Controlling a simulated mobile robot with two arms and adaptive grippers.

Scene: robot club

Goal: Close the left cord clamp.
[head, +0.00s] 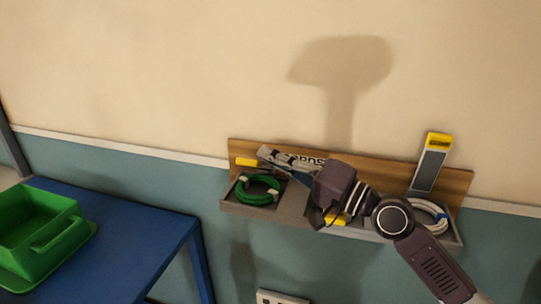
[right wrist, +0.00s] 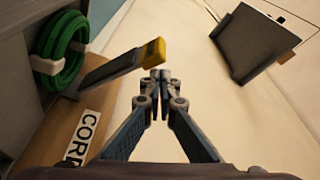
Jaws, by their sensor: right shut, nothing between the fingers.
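The left cord clamp shows in the head view as a lever with a yellow end (head: 246,162), just above the coiled green cord (head: 258,188). In the right wrist view its grey lever (right wrist: 108,70) leans out beside the green cord (right wrist: 62,48), its yellow tip near my fingertips. My right gripper (head: 264,152) is shut and empty, its tips close to the yellow end; I cannot tell if they touch. My right wrist hides much of the holder's middle. The right cord clamp (head: 432,165) stands up with a yellow top. My left gripper is not in view.
The wall-mounted wooden holder (head: 455,182) has a grey tray front and a partly hidden label. A white cord coil (head: 432,212) lies at its right. A blue table (head: 130,225) with a green bin (head: 45,235) stands at left. The wall above is clear.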

